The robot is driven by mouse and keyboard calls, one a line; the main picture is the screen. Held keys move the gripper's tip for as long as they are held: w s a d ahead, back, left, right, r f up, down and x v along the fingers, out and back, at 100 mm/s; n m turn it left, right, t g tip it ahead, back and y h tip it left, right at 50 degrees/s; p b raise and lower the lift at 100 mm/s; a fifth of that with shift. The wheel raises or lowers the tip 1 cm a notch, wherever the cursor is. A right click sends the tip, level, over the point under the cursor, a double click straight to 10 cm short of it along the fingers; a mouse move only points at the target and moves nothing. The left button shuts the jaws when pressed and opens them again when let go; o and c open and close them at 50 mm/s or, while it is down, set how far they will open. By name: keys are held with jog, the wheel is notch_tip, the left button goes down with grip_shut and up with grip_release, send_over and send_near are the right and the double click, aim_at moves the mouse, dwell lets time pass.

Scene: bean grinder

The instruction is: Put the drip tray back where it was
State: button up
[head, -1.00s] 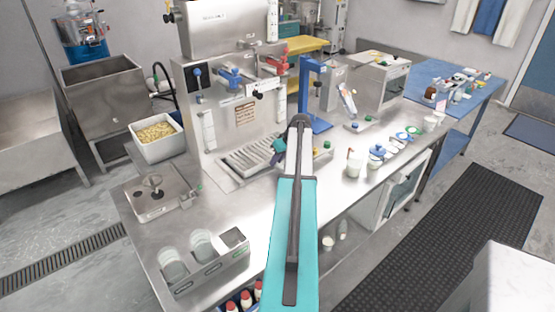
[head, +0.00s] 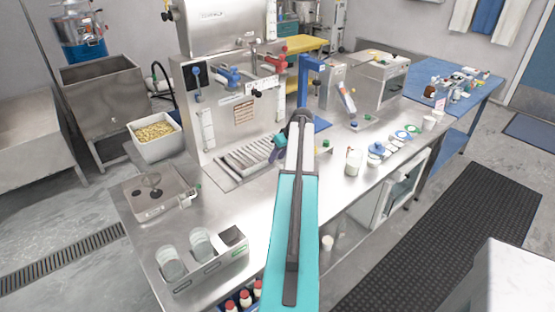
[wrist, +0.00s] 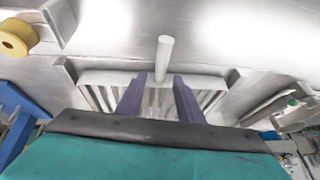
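The drip tray (head: 243,160), a slatted metal tray, lies at the foot of the steel machine (head: 222,112) in the head view. In the wrist view its slats (wrist: 98,98) show behind and between my fingers. My gripper (wrist: 159,77) has its two purple fingers apart, pointing at the tray. A pale upright cylinder (wrist: 165,57) stands just past the fingertips, in line with the gap; I cannot tell if it belongs to the tray. No contact between fingers and tray is clear. In the head view my arm hides part of the counter beside the tray.
A blue stand (head: 312,85) is to the right of the machine. Jars and a blue-lidded pot (head: 376,151) line the right counter. A scale-like box (head: 155,195) and a rack of beakers (head: 205,262) are at the left. The counter (head: 240,205) in front of the tray is clear.

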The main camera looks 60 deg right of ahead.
jog(key=b+v, duration=0.2)
jog(key=v, duration=0.7)
jog(key=shift+s+r, duration=0.15)
jog(key=shift+r, duration=0.25)
dwell(0.5)
